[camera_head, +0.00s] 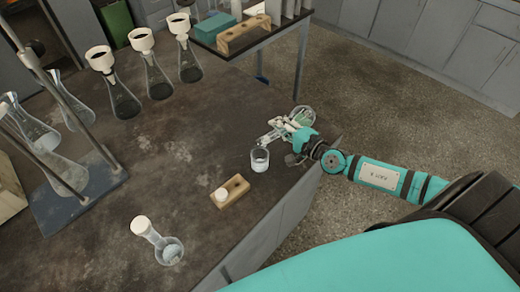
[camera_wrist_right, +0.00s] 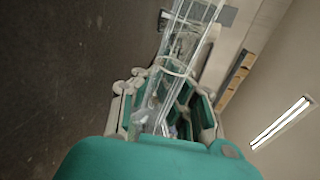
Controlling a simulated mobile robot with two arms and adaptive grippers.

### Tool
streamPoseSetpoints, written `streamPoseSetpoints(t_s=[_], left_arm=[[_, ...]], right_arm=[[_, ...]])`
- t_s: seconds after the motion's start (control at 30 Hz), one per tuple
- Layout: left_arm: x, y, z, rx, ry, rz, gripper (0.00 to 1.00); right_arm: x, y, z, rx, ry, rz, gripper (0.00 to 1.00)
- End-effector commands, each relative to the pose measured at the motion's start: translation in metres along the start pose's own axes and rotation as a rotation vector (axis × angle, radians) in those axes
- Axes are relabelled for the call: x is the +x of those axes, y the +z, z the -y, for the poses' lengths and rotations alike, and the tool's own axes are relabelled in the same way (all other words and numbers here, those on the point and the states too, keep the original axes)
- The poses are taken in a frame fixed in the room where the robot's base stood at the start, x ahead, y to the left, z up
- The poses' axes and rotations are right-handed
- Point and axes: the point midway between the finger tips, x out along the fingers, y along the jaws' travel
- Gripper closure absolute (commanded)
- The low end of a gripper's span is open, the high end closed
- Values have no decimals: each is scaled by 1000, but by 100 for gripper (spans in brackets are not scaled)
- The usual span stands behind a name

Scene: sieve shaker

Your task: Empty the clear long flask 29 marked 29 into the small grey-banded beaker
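In the right wrist view the clear glass (camera_wrist_right: 186,50) runs up between the fingers of the gripper (camera_wrist_right: 165,92). No marking on it is legible. The small beaker (camera_head: 260,160) stands upright on the table, just left of and nearer than the gripper, apart from it. Its band is too small to make out clearly. My left gripper is not in view.
A wooden block (camera_head: 230,192) with a white-topped piece and a stoppered round flask (camera_head: 170,250) stand on the dark table (camera_head: 190,120). Several conical flasks with funnels (camera_head: 122,98) line the back left, beside a metal stand (camera_head: 75,195). The table's middle is clear.

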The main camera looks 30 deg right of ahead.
Motion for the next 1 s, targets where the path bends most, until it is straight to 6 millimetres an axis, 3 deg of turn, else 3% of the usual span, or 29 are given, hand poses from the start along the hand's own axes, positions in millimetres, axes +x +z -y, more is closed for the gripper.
streamPoseSetpoints(t_s=[1.0], left_arm=[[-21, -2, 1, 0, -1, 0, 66]], right_arm=[[0, 2, 3, -136, -12, -23, 100]])
